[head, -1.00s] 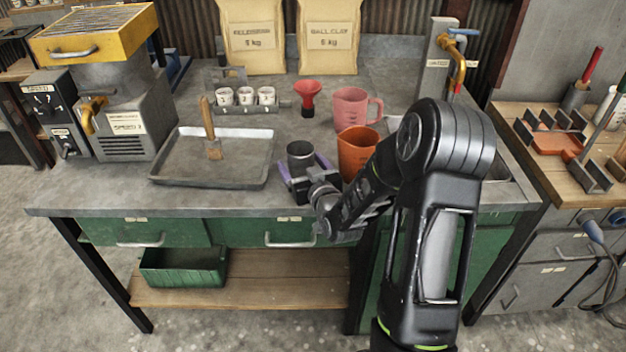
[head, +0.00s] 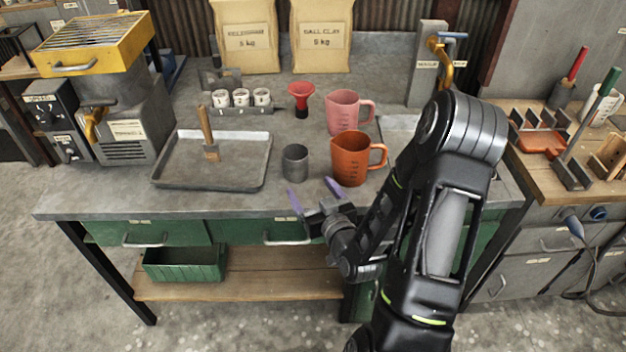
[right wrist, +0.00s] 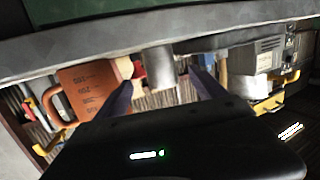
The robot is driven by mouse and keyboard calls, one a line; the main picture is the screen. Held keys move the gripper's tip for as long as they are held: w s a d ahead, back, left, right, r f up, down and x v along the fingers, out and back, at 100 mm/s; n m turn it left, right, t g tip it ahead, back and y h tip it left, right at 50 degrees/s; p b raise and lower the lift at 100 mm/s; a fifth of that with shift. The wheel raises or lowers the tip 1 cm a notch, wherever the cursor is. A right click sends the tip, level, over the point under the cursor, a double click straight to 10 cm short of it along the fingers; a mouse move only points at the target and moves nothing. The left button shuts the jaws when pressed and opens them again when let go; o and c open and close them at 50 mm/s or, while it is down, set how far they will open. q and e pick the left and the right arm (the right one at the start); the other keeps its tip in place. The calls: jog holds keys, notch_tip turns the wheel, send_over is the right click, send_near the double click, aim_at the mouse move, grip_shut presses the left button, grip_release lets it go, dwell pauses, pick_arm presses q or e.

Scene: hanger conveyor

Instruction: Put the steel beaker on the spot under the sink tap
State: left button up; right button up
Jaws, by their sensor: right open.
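The steel beaker (head: 295,163) stands upright on the grey worktop, between the tray and the orange jug. My right gripper (head: 314,193) is open and empty in front of it at the worktop's front edge, its purple fingers apart and clear of the beaker. In the right wrist view the beaker (right wrist: 162,70) shows beyond and between the two fingers (right wrist: 161,93). The sink tap (head: 442,62), yellow with a blue handle, rises at the back right. My right arm hides most of the sink and the spot under the tap. My left gripper is out of view.
The orange jug (head: 350,160) stands close right of the beaker, with a pink jug (head: 343,112) behind it. A red funnel (head: 301,95) and a rack of white cups (head: 241,108) stand further back. A metal tray (head: 195,178) with a brush lies left.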

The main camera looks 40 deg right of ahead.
jog(key=shift+s+r, duration=0.15)
jog(key=shift+s, duration=0.05)
jog(key=shift+a, duration=0.1)
dwell(0.4)
